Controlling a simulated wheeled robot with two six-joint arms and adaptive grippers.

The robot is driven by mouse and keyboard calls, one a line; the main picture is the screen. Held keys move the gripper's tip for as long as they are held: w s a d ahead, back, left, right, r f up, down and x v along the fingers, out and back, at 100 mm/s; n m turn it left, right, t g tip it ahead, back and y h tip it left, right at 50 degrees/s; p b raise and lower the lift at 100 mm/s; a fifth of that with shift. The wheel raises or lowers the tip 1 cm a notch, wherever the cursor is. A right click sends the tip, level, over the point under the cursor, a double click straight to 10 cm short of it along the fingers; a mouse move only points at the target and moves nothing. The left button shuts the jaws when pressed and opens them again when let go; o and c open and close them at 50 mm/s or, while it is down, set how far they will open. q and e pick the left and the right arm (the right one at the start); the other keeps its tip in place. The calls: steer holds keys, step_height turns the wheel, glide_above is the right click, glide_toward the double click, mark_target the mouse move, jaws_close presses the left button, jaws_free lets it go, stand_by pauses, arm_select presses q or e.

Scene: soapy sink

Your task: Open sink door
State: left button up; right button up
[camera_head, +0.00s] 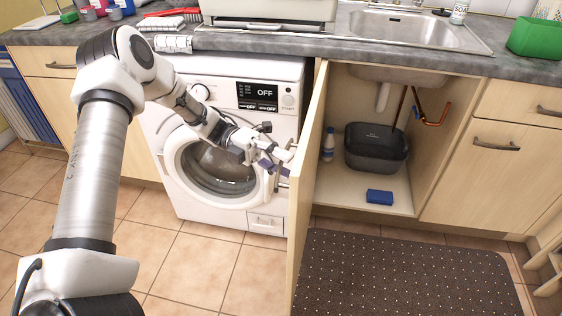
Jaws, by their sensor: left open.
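The wooden sink door (308,190) stands swung wide open, seen nearly edge-on, to the left of the open sink cupboard (384,205). Its handle (277,180) is on the door's outer face, on the side toward the washing machine. My left gripper (278,163) is at the door's outer face, close to the handle, with its fingers open. I cannot tell whether the fingers touch the handle. My right gripper is not in view.
A white washing machine (220,180) stands left of the door, close behind my left arm. Inside the cupboard are a dark basin (376,150), a blue sponge (379,197) and a bottle (328,145). A dotted mat (400,275) lies on the tiled floor in front.

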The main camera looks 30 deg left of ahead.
arm_select(q)
steer(key=a, duration=1.2)
steer(key=shift+w, duration=0.35)
